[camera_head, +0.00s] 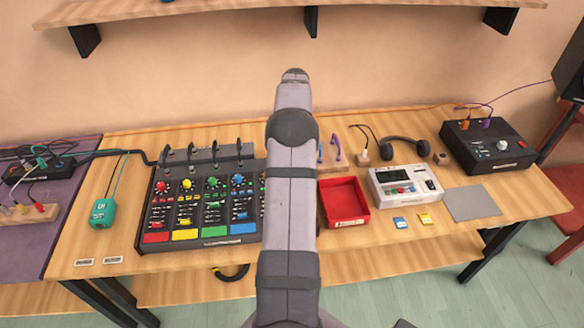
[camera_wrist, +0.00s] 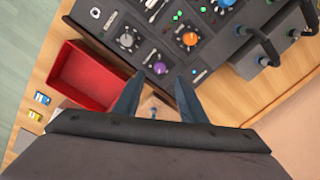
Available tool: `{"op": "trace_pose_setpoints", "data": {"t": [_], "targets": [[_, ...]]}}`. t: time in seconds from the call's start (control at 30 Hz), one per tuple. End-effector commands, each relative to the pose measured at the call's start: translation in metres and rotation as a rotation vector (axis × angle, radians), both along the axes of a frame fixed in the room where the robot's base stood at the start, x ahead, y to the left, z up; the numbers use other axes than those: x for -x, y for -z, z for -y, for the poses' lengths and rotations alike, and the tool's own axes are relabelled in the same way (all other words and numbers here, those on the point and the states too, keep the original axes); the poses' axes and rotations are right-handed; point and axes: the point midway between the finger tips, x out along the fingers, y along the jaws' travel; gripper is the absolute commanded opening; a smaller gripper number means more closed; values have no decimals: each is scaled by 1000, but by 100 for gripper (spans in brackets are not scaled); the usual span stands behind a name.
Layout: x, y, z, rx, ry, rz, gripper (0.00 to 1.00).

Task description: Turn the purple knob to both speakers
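The purple knob (camera_wrist: 159,68) is on the black mixer panel (camera_wrist: 172,55) in the wrist view, near the panel's edge, with small marks around it. Its pointing direction is too small to tell. My gripper (camera_wrist: 160,78) is open, with one finger on each side of the knob in the picture. Nothing is visible between the fingers, and I cannot tell how far above the panel they are. In the head view my arm hides the gripper, the purple knob and the right part of the mixer (camera_head: 203,203).
In the wrist view an orange knob (camera_wrist: 190,38) and a white knob (camera_wrist: 127,40) are close by, with upright cables (camera_wrist: 265,45) at right. A red tray (camera_head: 345,202) is beside the mixer. A black box (camera_head: 502,159) with a white knob stands at far right.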

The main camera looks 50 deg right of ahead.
Motion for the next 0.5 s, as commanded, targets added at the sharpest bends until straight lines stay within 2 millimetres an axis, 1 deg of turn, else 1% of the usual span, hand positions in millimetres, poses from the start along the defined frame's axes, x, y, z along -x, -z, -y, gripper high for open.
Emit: {"op": "trace_pose_setpoints", "data": {"t": [0.17, 0.27, 0.5], "targets": [[0, 7, 0, 0, 0, -1, 38], [0, 17, 0, 0, 0, -2, 38], [-1, 48, 1, 1, 0, -2, 38]]}}
